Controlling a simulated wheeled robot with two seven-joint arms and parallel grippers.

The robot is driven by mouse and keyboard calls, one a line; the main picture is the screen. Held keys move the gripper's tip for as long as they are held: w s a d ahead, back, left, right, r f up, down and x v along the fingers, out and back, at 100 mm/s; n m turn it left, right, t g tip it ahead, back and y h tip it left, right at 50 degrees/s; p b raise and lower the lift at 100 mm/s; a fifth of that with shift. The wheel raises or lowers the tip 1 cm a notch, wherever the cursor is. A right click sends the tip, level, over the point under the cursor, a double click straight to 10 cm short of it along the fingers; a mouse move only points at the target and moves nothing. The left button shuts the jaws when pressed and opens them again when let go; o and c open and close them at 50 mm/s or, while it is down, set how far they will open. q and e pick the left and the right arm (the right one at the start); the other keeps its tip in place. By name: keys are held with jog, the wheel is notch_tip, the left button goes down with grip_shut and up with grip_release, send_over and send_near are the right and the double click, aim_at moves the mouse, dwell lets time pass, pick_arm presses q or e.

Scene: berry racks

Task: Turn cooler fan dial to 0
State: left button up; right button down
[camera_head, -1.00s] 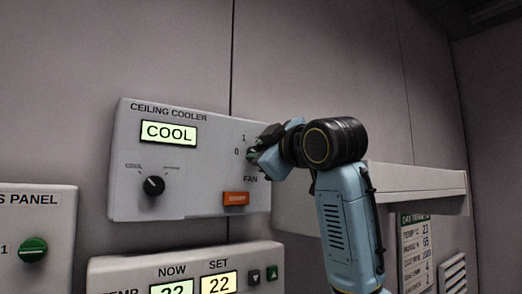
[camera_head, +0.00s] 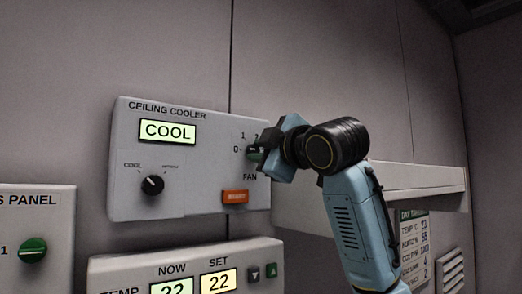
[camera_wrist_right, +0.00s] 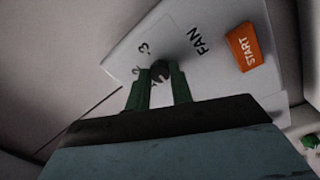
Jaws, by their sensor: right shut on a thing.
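The ceiling cooler panel (camera_head: 120,195) is on the wall, with a lit COOL display (camera_head: 168,132). Its fan dial (camera_wrist_right: 160,70) is a small dark knob above the FAN label. My right gripper (camera_head: 255,153) is at the dial, and in the right wrist view its two green fingers (camera_wrist_right: 159,80) are shut on the dial from either side. The marks 0, 1 and part of 2 show around it in the head view. The gripper hides most of the dial there, and I cannot tell which mark its pointer faces. My left gripper is not in view.
An orange START button (camera_head: 235,197) sits just below the dial. A black mode knob (camera_head: 153,185) is at the panel's lower left. A temperature panel (camera_head: 120,270) is below, and a pale ledge (camera_head: 420,178) juts out behind my right arm.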

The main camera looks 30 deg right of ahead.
jog(key=c, duration=1.2)
grip_release()
jog(key=shift+c, duration=0.2)
jog(key=shift+s, duration=0.1)
jog(key=s+d+f+b, duration=0.1)
jog(key=s+b, duration=0.2)
jog(key=s, duration=1)
jog(key=shift+d, duration=0.15)
jog(key=shift+s, duration=0.1)
